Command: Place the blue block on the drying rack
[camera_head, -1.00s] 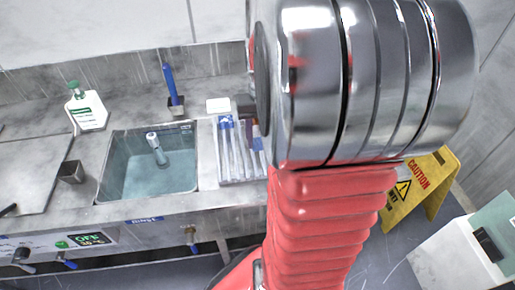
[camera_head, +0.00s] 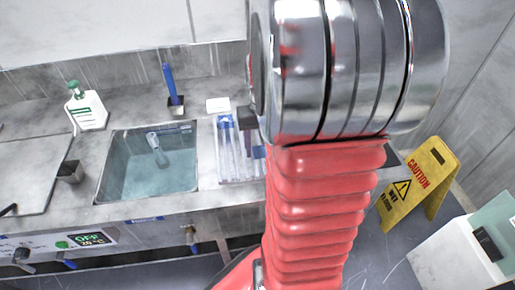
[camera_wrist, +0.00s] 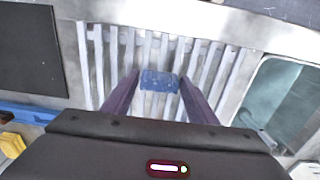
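The blue block (camera_wrist: 159,80) is between the two dark purple fingers of my gripper (camera_wrist: 159,84) in the wrist view. The fingertips reach its left and right sides, and my gripper appears shut on it. The drying rack (camera_wrist: 100,62), with pale parallel slats, lies beneath the block. I cannot tell whether the block touches the slats. In the head view the rack (camera_head: 231,163) stands right of the sink, partly hidden by my arm.
The water-filled sink (camera_head: 150,178) is left of the rack. A soap bottle (camera_head: 86,108), a blue-handled brush in a holder (camera_head: 172,90) and a small white block (camera_head: 218,105) stand behind. A yellow caution sign (camera_head: 420,185) stands on the floor at right.

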